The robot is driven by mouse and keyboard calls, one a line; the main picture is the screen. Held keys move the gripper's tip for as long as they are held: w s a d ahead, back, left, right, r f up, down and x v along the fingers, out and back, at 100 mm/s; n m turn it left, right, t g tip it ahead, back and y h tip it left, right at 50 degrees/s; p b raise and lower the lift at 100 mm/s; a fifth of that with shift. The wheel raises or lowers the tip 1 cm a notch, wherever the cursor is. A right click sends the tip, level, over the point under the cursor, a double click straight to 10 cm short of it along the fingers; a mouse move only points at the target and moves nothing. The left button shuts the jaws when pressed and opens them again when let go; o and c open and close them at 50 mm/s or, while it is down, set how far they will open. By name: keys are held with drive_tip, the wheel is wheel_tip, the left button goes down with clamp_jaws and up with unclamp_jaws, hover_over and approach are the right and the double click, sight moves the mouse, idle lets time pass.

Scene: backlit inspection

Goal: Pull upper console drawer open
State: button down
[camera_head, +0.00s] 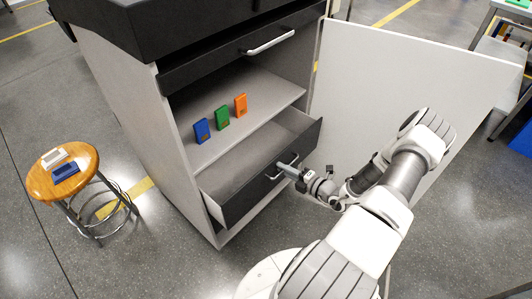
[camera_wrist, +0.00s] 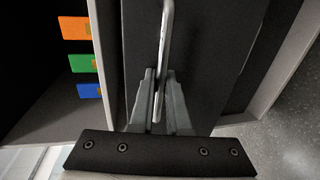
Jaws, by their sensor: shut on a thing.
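The console (camera_head: 160,130) has a dark upper drawer (camera_head: 215,62) with a pale bar handle (camera_head: 268,43); that drawer looks shut. Below the shelf, a lower drawer (camera_head: 240,203) with a dark front stands pulled out, and its empty grey inside shows. My gripper (camera_head: 286,169) is at the lower drawer's front, not at the upper one. In the wrist view my gripper (camera_wrist: 160,98) has its two fingers on either side of the metal bar handle (camera_wrist: 165,40) and is shut on it. The dark drawer front (camera_wrist: 215,50) lies behind the fingers.
Blue (camera_head: 202,131), green (camera_head: 222,118) and orange (camera_head: 241,105) boxes stand on the open shelf (camera_head: 265,92). A white door panel (camera_head: 400,75) stands open at the right, close to my arm. A wooden stool (camera_head: 45,183) with two small blocks stands at the left.

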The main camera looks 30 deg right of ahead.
drive_tip(key=f+v, duration=0.3)
drive_tip(key=v, duration=1.1)
drive_tip(key=shift+s, duration=0.55)
drive_tip(key=shift+d, duration=0.15)
drive_tip(key=c, duration=0.9)
unclamp_jaws()
drive_tip(key=p+v, duration=0.2)
drive_tip(key=v, duration=1.5)
drive_tip(key=shift+s, duration=0.2)
